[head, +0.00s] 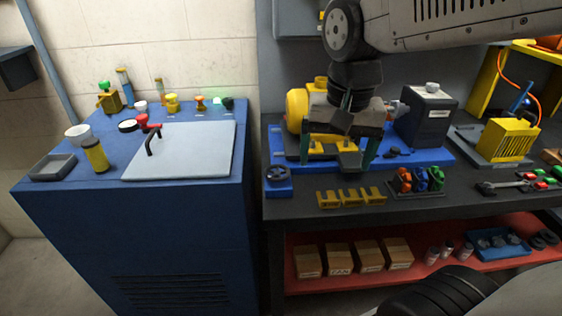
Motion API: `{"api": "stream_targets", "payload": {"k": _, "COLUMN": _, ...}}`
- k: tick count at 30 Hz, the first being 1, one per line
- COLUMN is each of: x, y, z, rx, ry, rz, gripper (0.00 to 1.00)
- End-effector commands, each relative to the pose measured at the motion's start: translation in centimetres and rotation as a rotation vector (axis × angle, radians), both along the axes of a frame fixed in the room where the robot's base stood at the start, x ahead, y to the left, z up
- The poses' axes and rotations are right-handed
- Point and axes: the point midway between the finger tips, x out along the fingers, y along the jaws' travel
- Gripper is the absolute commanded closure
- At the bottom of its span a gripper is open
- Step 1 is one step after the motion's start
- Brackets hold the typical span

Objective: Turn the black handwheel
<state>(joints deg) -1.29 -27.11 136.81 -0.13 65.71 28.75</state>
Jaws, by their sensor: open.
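A small black handwheel (278,173) sits on a blue block at the front left corner of the bench, left of the yellow brackets. My gripper (337,158) hangs pointing down over the blue base plate (432,158), to the right of the handwheel and apart from it. Its two dark fingers are spread, and I see nothing held between them. The gripper and wrist hide part of a yellow motor (297,110) behind them.
A dark grey box (428,114) stands right of my gripper. Yellow brackets (350,197) and a rack of coloured clips (418,182) line the bench front.

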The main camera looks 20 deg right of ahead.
Motion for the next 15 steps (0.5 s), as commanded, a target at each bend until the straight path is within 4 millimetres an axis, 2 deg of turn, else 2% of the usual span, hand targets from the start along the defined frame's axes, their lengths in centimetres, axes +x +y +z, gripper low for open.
{"api": "stream_targets", "payload": {"k": 1, "x": 2.5, "y": 0.2, "z": -0.4, "rx": 0.008, "ry": 0.018, "rz": -0.104, "gripper": 0.11}}
{"api": "stream_targets", "payload": {"k": 3, "x": 5.7, "y": 0.5, "z": -1.0, "rx": 0.017, "ry": 0.03, "rz": -0.26, "gripper": 0.11}}
{"api": "stream_targets", "payload": {"k": 9, "x": 14.4, "y": 1.6, "z": -4.2, "rx": 0.036, "ry": 0.056, "rz": -0.688, "gripper": 0.11}}
{"api": "stream_targets", "payload": {"k": 12, "x": 17.5, "y": 2.1, "z": -6.2, "rx": 0.04, "ry": 0.066, "rz": -0.858, "gripper": 0.11}}
{"api": "stream_targets", "payload": {"k": 15, "x": 19.8, "y": 2.5, "z": -7.7, "rx": 0.042, "ry": 0.07, "rz": -0.981, "gripper": 0.11}}
